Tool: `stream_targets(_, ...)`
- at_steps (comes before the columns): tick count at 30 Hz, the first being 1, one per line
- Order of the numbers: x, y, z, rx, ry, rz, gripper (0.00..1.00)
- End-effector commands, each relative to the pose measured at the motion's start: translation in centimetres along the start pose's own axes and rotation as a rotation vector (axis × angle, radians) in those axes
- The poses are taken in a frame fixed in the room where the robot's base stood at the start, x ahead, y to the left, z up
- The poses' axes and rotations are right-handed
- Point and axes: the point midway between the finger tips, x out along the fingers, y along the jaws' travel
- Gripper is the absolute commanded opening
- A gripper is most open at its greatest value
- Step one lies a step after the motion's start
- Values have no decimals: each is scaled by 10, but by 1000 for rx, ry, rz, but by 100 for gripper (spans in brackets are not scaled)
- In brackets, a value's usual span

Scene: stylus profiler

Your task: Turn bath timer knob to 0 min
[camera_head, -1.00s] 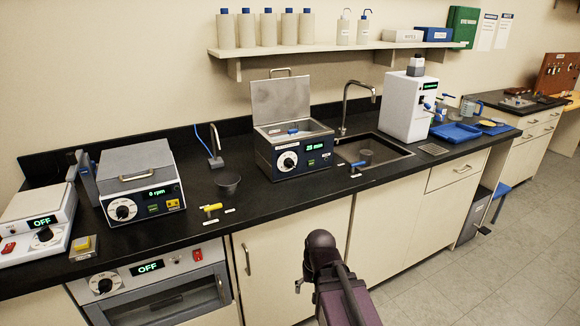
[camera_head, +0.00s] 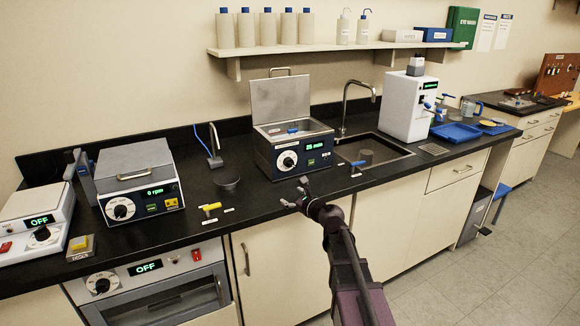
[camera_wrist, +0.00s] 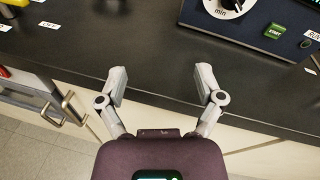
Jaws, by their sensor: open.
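The bath (camera_head: 309,168) is a dark blue box with its metal lid (camera_head: 281,98) raised. Its timer knob (camera_head: 287,160) is a white dial with a black grip on the front left; the lower part of this dial (camera_wrist: 228,4) shows at the top of the wrist view, marked "min". The green display (camera_head: 314,146) appears to read 28 min, though it is small. My gripper (camera_head: 296,192) is open and empty, in front of and below the bath near the counter's front edge. In the wrist view its fingers (camera_wrist: 160,82) are spread, apart from the knob.
A green START button (camera_wrist: 274,31) sits right of the knob. A yellow-handled fixture (camera_head: 211,207) and a dark bowl (camera_head: 227,181) are left of the bath. A blue-handled tap (camera_head: 357,165) is to the right, by the sink (camera_head: 375,150). The counter strip before the bath is clear.

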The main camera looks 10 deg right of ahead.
Motion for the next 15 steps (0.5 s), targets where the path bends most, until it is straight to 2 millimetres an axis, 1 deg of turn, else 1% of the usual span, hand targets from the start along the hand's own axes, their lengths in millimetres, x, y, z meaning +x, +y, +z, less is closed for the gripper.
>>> stream_targets(1, 5, -15, 3, 108, -29, -44, 86)
stream_targets(3, 7, -32, 7, 257, -70, -99, 86)
stream_targets(6, 8, -52, 9, 427, -119, -158, 86)
stream_targets(10, 8, -67, 10, 561, -159, -202, 86)
stream_targets(15, 7, -72, 11, 616, -175, -218, 86)
